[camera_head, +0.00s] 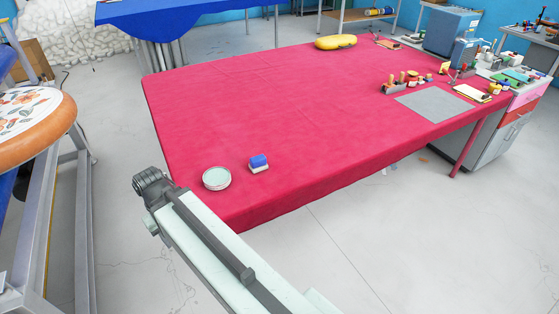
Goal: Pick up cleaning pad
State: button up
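A small block, blue on top and white below (258,163), looks like the cleaning pad. It lies on the red-covered table (250,110) near its front left part. A round, shallow dish with a pale green inside (216,178) sits just to its left, apart from it. My pale arm with a dark rail reaches up from the bottom, ending in a dark joint left of the dish, by the table's near left corner. I see no gripper fingers, and nothing held shows.
A yellow object (336,42) lies at the table's far edge. A grey mat (435,103), small tools and a blue machine (450,30) are at the right. A round-topped stand (35,128) is at the left. The table's middle is clear.

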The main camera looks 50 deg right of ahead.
aim_at(257, 163)
jog(key=u, duration=0.15)
jog(key=i, duration=0.95)
jog(key=z, duration=0.1)
